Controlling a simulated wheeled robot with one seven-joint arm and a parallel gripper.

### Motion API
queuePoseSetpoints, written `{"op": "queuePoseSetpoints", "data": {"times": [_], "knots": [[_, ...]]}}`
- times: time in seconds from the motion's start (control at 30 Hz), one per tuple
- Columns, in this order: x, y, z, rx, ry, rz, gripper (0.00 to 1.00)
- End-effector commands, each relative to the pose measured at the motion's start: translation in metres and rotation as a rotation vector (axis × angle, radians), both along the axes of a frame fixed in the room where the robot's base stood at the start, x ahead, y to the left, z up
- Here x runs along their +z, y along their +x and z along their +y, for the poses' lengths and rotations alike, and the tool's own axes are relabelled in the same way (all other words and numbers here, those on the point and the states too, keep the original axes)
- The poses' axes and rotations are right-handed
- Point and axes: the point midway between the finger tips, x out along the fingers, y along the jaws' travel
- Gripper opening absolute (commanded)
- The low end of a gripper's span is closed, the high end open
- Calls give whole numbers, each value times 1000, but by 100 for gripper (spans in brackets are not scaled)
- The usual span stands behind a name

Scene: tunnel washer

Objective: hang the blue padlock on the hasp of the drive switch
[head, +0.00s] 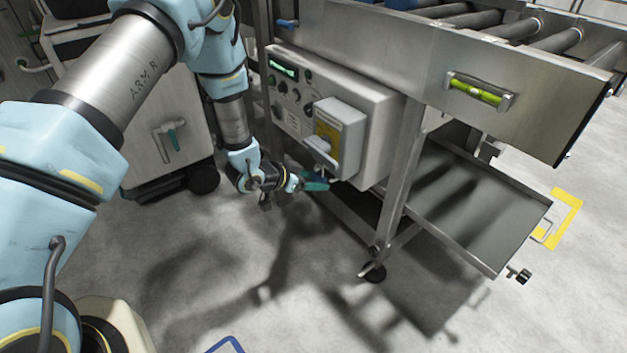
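The drive switch (350,143) is a grey box with a yellow plate and a pale grey lever, on the front of the control panel. My gripper (318,184) is low in front of the panel, just below the switch's lever. Small teal and dark parts show at its tip; they are too small to tell finger from held object. I cannot clearly make out the blue padlock. The hasp cannot be told apart from the lever and the box's lower edge at this size. Whether my gripper touches the switch cannot be told.
The control panel (287,123) carries a green display and several knobs. A roller conveyor frame (400,55) with a green spirit level (478,91) runs above it. A metal tray (460,200) and a frame leg (402,175) stand at right. A grey cabinet (160,110) stands behind my arm.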

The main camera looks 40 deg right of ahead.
Motion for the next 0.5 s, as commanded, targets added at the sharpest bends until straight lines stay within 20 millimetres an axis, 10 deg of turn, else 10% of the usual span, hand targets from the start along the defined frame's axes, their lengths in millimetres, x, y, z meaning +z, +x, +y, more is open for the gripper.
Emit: {"op": "queuePoseSetpoints", "data": {"times": [0.5], "knots": [[2, 1, 4, 1, 1, 0, 89]]}}
